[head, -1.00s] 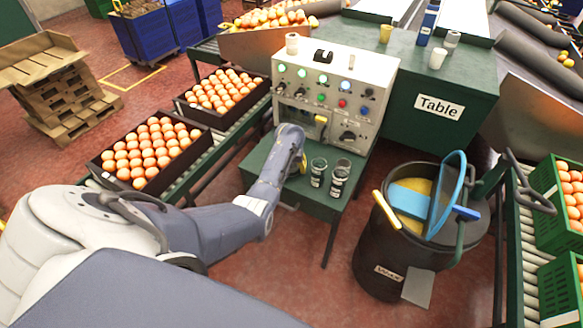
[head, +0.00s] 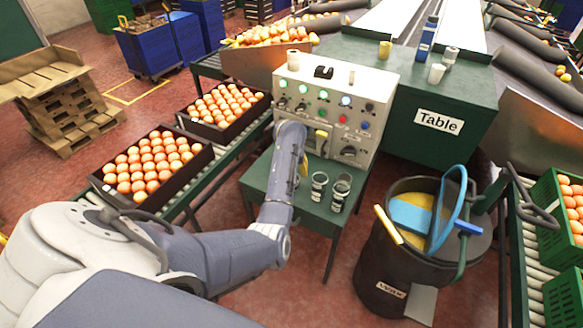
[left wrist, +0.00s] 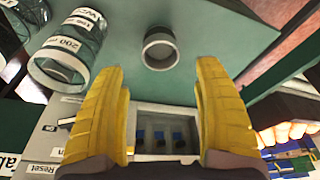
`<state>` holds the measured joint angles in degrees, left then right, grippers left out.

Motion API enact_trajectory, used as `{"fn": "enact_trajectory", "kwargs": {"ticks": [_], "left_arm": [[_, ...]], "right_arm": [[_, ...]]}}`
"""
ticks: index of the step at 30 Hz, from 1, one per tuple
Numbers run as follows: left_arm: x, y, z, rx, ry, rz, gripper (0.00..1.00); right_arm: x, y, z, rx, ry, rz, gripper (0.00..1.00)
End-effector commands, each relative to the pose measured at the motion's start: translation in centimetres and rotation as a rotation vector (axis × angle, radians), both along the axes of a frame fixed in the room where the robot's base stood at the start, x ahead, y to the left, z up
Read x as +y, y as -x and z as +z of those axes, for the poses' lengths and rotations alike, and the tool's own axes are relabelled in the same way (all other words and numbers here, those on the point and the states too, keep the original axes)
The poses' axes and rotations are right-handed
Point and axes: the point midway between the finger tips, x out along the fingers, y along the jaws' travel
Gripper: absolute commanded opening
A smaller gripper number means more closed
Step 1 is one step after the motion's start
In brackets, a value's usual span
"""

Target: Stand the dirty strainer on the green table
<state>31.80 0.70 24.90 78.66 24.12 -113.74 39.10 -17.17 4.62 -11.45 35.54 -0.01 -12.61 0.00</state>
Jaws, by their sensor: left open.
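My left gripper (left wrist: 160,67) is open, its two yellow fingers apart with nothing between their tips. In the head view its forearm reaches in front of the control panel, and the fingers are mostly hidden. A small grey round cup-like piece with a pale rim (left wrist: 160,49) stands on the small green table (left wrist: 190,20), just beyond the fingertips; it may be the strainer, but I cannot tell. Two labelled clear containers (head: 319,187) (head: 341,192) stand on this table (head: 258,180). They also show in the left wrist view (left wrist: 65,52). The larger green table (head: 400,100) carries the sign "Table".
The control panel (head: 345,100) stands at the back of the small table. A dark bin (head: 385,265) with a blue hoop (head: 460,200) stands at its right. Egg trays (head: 150,165) lie on the left conveyor. Small cups (head: 436,74) stand on the larger table.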

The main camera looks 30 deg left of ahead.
Motion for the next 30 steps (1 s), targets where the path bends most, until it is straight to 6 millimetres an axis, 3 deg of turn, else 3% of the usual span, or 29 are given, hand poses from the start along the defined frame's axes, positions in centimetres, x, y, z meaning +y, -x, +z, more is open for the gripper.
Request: {"fn": "enact_trajectory", "kwargs": {"ticks": [9,30], "left_arm": [[-0.2,0.5,2.2,-0.001,0.0,0.001,0.69],[-0.3,0.5,2.3,0.0,-0.001,0.0,0.69]], "right_arm": [[0.0,0.0,0.0,0.0,0.0,0.0,0.44],[0.1,0.0,0.0,0.0,-0.001,0.0,0.44]]}}
